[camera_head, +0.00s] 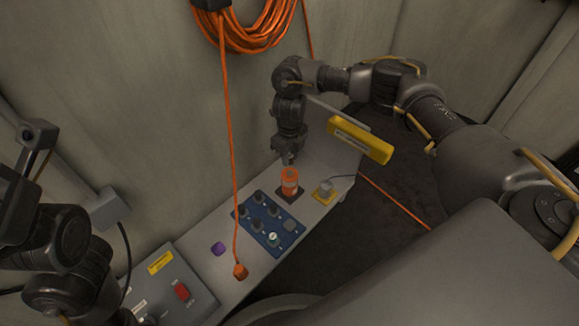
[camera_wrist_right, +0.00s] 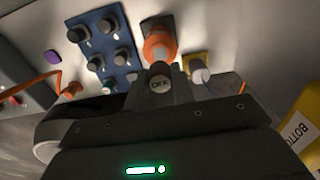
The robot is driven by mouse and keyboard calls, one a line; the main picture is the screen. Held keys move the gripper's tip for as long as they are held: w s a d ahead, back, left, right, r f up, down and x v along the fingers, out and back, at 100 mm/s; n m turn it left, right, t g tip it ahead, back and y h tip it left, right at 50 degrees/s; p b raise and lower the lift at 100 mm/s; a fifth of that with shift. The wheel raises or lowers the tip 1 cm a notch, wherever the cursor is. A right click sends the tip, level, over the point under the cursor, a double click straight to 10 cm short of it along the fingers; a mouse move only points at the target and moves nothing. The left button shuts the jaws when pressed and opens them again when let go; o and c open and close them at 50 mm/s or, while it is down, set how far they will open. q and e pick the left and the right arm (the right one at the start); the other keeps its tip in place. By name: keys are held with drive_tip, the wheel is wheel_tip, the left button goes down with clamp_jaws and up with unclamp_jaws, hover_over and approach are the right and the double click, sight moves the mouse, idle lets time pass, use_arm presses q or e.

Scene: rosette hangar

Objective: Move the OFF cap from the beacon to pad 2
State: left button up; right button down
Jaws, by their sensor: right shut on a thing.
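My right gripper (camera_head: 288,160) points down just above the orange beacon (camera_head: 290,181) in the head view. In the right wrist view its fingers (camera_wrist_right: 160,90) are shut on a small round cap (camera_wrist_right: 159,84) marked OFF. The beacon (camera_wrist_right: 159,44) shows right behind the cap; I cannot tell whether the two touch. The head view does not show the cap clearly. The beacon stands on a dark square base. No pad number is readable, so I cannot tell which one is pad 2. My left arm is at the left edge; its jaws cannot be made out.
A blue panel (camera_head: 265,217) with several dark knobs lies beside the beacon. A yellow pad (camera_head: 323,197) bears a grey block. A purple piece (camera_head: 218,249), a grey box (camera_head: 172,284) with a red switch, and a hanging orange cord (camera_head: 233,150) are nearby. A yellow labelled bar (camera_head: 360,141) hangs right of the gripper.

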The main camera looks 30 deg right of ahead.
drive_tip(key=shift+r, duration=0.4)
drive_tip(key=shift+s+f, duration=0.2)
drive_tip(key=shift+f, duration=0.1)
drive_tip(key=n, duration=0.1)
approach(290, 224)
drive_tip(key=w+d+r, duration=0.2)
drive_tip(key=w+d, duration=0.1)
drive_tip(key=w, duration=0.1)
drive_tip(key=s+a+f+m, duration=0.1)
drive_tip(key=s+a+f, duration=0.1)
drive_tip(key=s+a, duration=0.15)
drive_tip(key=shift+s+d+f, duration=0.1)
drive_tip(key=shift+s+f, duration=0.05)
drive_tip(key=shift+f, duration=1.2)
drive_tip(key=shift+s+d+f, duration=0.1)
drive_tip(key=shift+s+f, duration=0.05)
drive_tip(key=shift+f, duration=1.2)
drive_tip(key=shift+p, duration=0.5)
drive_tip(key=shift+f+b, duration=0.35)
drive_tip(key=shift+f, duration=0.15)
